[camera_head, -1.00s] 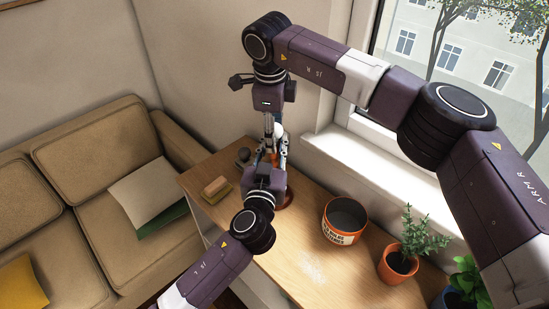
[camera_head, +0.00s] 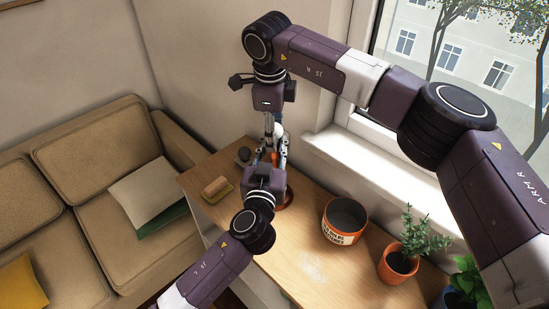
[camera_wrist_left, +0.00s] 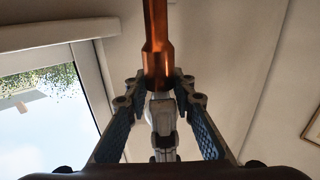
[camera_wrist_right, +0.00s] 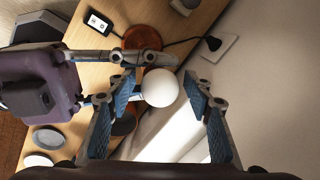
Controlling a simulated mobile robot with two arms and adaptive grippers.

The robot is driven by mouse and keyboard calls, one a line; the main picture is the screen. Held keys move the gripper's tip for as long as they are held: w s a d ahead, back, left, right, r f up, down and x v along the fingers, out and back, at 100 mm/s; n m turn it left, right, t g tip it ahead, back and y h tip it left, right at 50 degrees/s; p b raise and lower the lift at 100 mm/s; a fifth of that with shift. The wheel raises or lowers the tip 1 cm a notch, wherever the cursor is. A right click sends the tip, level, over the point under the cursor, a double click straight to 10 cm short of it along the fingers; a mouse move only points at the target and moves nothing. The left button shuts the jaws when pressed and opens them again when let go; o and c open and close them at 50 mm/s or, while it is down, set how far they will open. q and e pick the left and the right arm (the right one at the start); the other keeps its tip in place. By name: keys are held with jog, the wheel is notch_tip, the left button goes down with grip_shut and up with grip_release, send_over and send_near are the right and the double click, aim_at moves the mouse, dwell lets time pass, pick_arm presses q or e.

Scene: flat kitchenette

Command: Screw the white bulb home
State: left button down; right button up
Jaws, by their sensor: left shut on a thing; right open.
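The white bulb (camera_wrist_right: 159,87) sits between the parted fingers of my right gripper (camera_wrist_right: 166,84), with a gap visible on its right side. In the head view the bulb (camera_head: 279,131) is partly hidden by the fingers. How deep it sits in the socket cannot be seen. The lamp's copper-orange stem (camera_wrist_left: 156,35) runs between the fingers of my left gripper (camera_wrist_left: 159,82), which is shut on it. In the head view my left gripper (camera_head: 275,160) is below my right one. The lamp's round base (camera_wrist_right: 142,37) rests on the wooden top.
A sofa (camera_head: 90,190) stands at left.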

pick_arm(q)
jog(key=shift+a+f, duration=0.1)
pick_arm(e)
notch_tip(320, 180, up, 4)
jog(key=shift+r, duration=0.25)
jog(key=shift+o, duration=0.7)
jog(key=shift+r, duration=0.2)
notch_tip(320, 180, up, 7)
jog(key=s, duration=0.2)
jog(key=shift+s, duration=0.2)
jog(key=f, duration=0.4)
jog(key=w+f, duration=0.1)
jog(key=f, duration=0.2)
jog(key=w+f, duration=0.1)
jog(key=f, duration=0.3)
jog(key=shift+w+d+f, duration=0.15)
jog(key=shift+f, duration=0.2)
